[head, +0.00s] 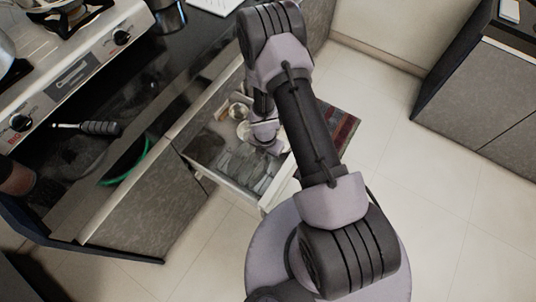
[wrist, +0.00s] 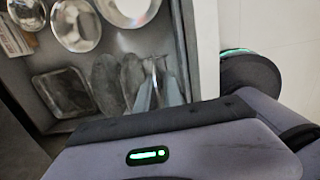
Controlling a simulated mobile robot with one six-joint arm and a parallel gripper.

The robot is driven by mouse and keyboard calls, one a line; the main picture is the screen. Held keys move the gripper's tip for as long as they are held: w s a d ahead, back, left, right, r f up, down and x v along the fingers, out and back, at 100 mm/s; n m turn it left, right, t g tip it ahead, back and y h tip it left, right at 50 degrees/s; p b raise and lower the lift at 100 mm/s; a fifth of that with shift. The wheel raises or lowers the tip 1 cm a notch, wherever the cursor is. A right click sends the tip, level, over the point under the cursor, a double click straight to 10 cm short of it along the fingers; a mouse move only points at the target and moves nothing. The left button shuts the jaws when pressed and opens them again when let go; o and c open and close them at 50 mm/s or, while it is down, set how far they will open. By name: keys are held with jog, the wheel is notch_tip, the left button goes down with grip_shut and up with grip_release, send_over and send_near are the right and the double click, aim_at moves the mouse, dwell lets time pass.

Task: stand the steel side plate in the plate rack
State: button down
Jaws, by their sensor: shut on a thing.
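My gripper (head: 266,143) is low over the open drawer (head: 222,178), near its front right part in the head view. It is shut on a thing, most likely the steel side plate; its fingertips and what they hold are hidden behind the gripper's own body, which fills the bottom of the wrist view. Several thin, shiny upright-looking pieces (wrist: 130,76) stand close together just beyond the gripper in the wrist view. They look like plates in the plate rack, but the rack itself cannot be told clearly.
Round steel dishes (wrist: 76,24) and a rectangular tray (wrist: 63,92) lie in the drawer. The pale drawer wall (wrist: 206,45) runs close beside the gripper. A stove (head: 75,70) and dark counter (head: 205,40) are at the left. The floor (head: 430,210) at right is clear.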

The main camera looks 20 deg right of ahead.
aim_at(268, 163)
jog(key=shift+f+b, duration=0.8)
jog(key=shift+f, duration=0.1)
jog(key=shift+f, duration=2.45)
jog(key=c, duration=1.4)
grip_release()
jog(key=r+p, duration=0.4)
jog(key=r, duration=0.1)
jog(key=r+p, duration=0.4)
jog(key=r, duration=0.2)
jog(key=a+r+p, duration=0.1)
jog(key=r+p, duration=0.3)
jog(key=r, duration=0.2)
jog(key=shift+s+r, duration=0.2)
jog(key=shift+r, duration=0.05)
